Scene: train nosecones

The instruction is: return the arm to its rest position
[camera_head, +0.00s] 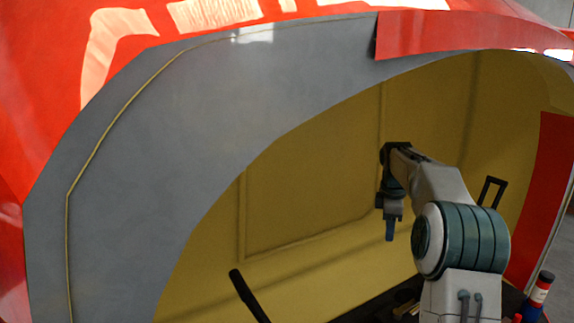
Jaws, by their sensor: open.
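My arm rises from the bottom right in front of the nosecone's yellow interior (310,195). Its upper link bends back to the left and the wrist hangs downward. My gripper (390,231) points down at the wrist's end, open, with a blue finger showing and nothing seen in it. The gap between its fingers is too small to make out. It appears clear of the surfaces around it.
The grey rim (200,110) of the red nosecone (45,130) curves around the opening. A red strip (460,32) lies along its top. A dark bar (248,295) sticks up at lower left.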

